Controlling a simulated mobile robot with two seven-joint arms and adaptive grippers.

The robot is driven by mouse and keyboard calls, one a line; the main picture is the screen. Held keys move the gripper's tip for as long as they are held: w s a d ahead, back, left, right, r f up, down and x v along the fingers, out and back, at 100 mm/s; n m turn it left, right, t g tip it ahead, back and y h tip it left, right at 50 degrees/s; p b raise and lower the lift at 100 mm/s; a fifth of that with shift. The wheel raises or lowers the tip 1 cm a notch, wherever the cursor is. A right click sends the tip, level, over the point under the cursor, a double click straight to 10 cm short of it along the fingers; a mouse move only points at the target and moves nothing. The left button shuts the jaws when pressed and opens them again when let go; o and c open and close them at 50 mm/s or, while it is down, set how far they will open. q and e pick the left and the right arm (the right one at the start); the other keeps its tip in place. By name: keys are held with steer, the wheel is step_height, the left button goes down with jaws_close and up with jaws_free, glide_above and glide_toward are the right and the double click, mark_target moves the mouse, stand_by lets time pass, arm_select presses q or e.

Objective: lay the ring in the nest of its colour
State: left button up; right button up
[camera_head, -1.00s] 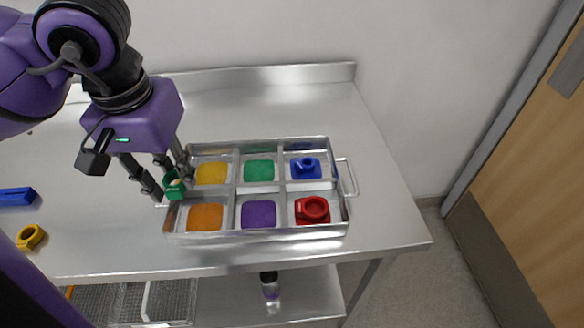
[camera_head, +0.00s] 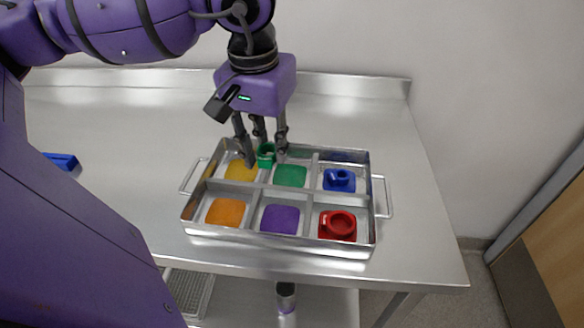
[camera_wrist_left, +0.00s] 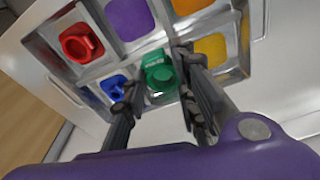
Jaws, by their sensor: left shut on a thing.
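My left gripper (camera_head: 265,157) is shut on the green ring (camera_head: 266,151), holding it above the tray near the back divider between the yellow nest (camera_head: 240,171) and the green nest (camera_head: 290,176). In the left wrist view, the green ring (camera_wrist_left: 159,75) sits between the fingers (camera_wrist_left: 157,72) and covers most of what lies behind it. A blue ring (camera_head: 339,180) lies in the back right compartment and a red ring (camera_head: 338,223) in the front right one. The orange nest (camera_head: 226,212) and purple nest (camera_head: 280,219) are empty. My right gripper is not in view.
The metal tray (camera_head: 231,232) has raised walls, dividers and side handles (camera_head: 384,197). It stands on a steel table (camera_head: 420,190) with a raised back edge. A blue object (camera_head: 62,162) lies at the left. The table right of the tray is clear.

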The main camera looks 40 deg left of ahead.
arm_select(q)
glide_above(291, 175)
steer(key=s, duration=0.1)
step_height(291, 175, down, 6)
steer(key=shift+s+d+r, duration=0.1)
steer(key=shift+s+d, duration=0.05)
steer(key=shift+w+f, duration=0.3)
steer(key=shift+f, duration=0.15)
steer(key=shift+w+f, duration=0.1)
steer(key=shift+f, duration=1.5)
steer(key=shift+c, duration=0.2)
steer(key=shift+f, duration=0.25)
steer(key=o, duration=0.6)
steer(key=shift+r, duration=0.1)
step_height(291, 175, up, 12)
steer(key=s, duration=0.1)
steer(key=shift+s+d, duration=0.15)
steer(key=shift+s, duration=0.05)
